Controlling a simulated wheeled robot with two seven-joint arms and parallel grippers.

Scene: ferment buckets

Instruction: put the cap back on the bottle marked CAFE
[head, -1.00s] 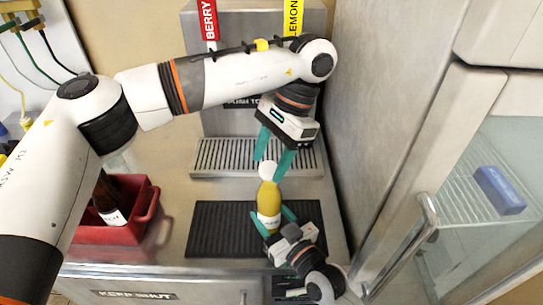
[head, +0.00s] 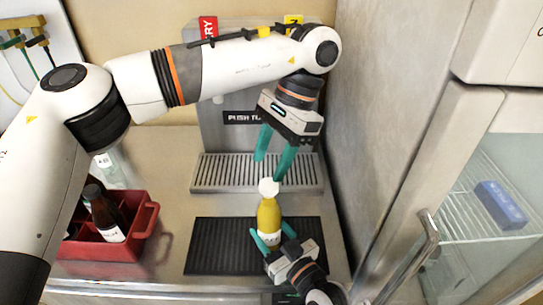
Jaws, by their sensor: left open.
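A yellow bottle (head: 268,222) stands upright over the black mat, with a white cap (head: 268,187) sitting on its neck. Its pale label is partly hidden and too small to read. My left gripper (head: 272,168) is open and empty just above the cap, its fingers pointing down and clear of it. My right gripper (head: 271,240) comes from the front and has its fingers on both sides of the bottle's lower body, shut on it.
The ribbed black mat (head: 210,245) lies in front of a steel drip tray (head: 215,174). A red crate (head: 147,212) with a dark bottle (head: 104,210) stands at left. A steel wall and a glass-door fridge with a handle (head: 428,232) bound the right.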

